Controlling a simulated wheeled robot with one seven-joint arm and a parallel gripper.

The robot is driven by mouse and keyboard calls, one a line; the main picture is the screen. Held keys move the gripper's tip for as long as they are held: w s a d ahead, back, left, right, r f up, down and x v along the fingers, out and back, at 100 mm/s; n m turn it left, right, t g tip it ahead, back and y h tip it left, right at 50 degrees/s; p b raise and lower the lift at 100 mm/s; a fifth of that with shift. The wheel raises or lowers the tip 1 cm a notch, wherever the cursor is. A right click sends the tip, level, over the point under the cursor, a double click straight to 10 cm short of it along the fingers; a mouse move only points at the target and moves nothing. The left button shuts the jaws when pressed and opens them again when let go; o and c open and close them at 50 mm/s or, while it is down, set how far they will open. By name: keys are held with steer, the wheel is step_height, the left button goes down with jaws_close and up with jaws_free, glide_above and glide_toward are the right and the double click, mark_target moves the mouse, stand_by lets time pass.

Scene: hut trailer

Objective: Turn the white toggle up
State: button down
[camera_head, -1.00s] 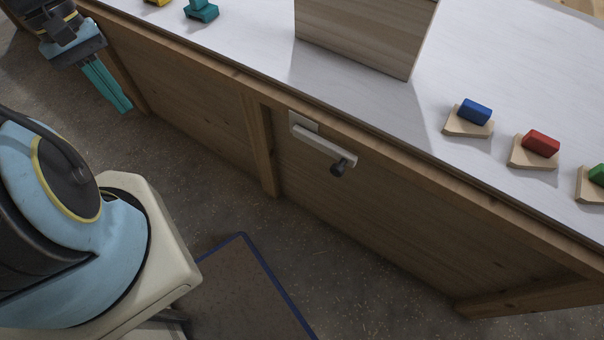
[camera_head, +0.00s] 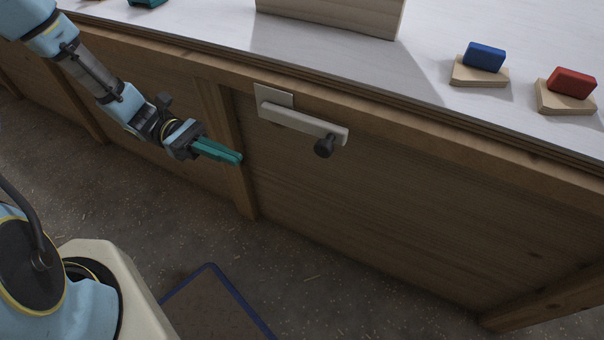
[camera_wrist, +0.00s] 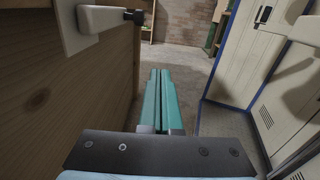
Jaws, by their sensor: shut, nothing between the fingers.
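The white toggle (camera_head: 303,121) is a pale lever on a plate fixed to the wooden front panel, below the tabletop edge. It runs right and slightly down in the head view and has a dark knob (camera_head: 325,146) near its right end. In the wrist view the toggle (camera_wrist: 103,18) is at the upper left, with its dark knob (camera_wrist: 134,16) at the end. My gripper (camera_head: 240,159), with teal fingers, is shut and empty, to the left of the toggle and lower than its plate. The gripper (camera_wrist: 161,72) points forward alongside the panel, apart from the toggle.
Above the panel is a white tabletop (camera_head: 440,33) with a wooden box (camera_head: 330,15). A blue block (camera_head: 485,57) and a red block (camera_head: 572,82) rest on small wooden stands. A vertical wooden post (camera_head: 226,140) stands behind my gripper. The floor in front is open.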

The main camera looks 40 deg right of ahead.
mark_target(297, 130)
steer(key=s+d+f+n+g+h+b, duration=0.1)
steer(key=d+f+g+h+b, duration=0.1)
steer(key=d+f+h+b, duration=0.1)
steer(key=shift+d+f+n+g, duration=0.4)
steer(key=shift+d+f, duration=0.05)
steer(key=shift+f, duration=0.3)
steer(key=shift+s, duration=0.1)
steer(key=w+r+x, duration=0.1)
steer(key=r+x, duration=0.1)
steer(key=x, duration=1.1)
steer(key=shift+r+b, duration=0.25)
steer(key=shift+b, duration=0.1)
steer(key=shift+a, duration=0.1)
